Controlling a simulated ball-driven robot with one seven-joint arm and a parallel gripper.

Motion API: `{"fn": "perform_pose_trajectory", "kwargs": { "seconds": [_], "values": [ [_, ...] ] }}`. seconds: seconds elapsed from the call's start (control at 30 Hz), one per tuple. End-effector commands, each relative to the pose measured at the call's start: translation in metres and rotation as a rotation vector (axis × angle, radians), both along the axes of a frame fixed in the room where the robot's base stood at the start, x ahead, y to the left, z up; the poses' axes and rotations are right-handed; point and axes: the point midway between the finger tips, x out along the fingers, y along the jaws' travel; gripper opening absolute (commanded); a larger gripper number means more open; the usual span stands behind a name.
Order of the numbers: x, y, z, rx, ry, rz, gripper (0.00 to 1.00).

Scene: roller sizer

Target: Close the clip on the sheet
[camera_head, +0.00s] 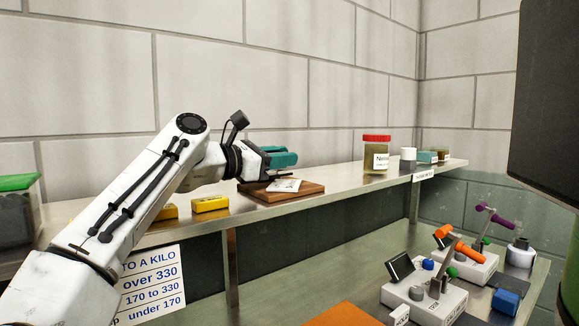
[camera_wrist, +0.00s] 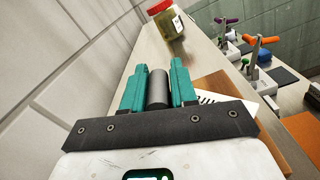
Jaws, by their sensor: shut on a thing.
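A brown board (camera_head: 310,188) lies on the steel shelf with a white printed sheet (camera_head: 284,186) on it. My gripper (camera_head: 288,158), with teal fingers, is just above the sheet's back edge. In the wrist view, its fingers (camera_wrist: 159,68) are closed on both sides of a dark grey cylinder (camera_wrist: 157,92). I cannot tell whether this cylinder is part of the clip. No other part of the clip can be made out. The sheet (camera_wrist: 208,98) and board (camera_wrist: 215,84) show to the right of the fingers, partly hidden by the gripper.
Yellow blocks (camera_head: 210,204) lie left of the board. A red-lidded jar (camera_head: 376,155) and smaller containers stand farther right on the shelf (camera_head: 345,180). The wall is close behind. Lever devices (camera_head: 425,297) stand on the lower bench, with an orange mat (camera_head: 343,315) nearby.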

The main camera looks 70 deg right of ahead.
Motion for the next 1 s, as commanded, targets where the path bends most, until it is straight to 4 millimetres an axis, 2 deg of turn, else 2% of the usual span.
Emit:
{"fn": "perform_pose_trajectory", "kwargs": {
  "seconds": [0.03,0.1,0.57,0.6,0.8,1.0],
  "values": [
    [0.0083,-0.0002,-0.0044,-0.006,-0.009,0.014,0.00],
    [0.0108,-0.0001,-0.0045,-0.010,-0.021,0.013,0.00],
    [0.0149,0.0002,-0.0027,-0.020,-0.035,0.017,0.00],
    [0.0150,0.0001,-0.0027,-0.020,-0.035,0.017,0.28],
    [0.0138,0.0003,-0.0025,-0.020,-0.034,0.014,0.47],
    [0.0120,0.0003,-0.0016,-0.019,-0.034,0.010,0.48]
  ]
}}
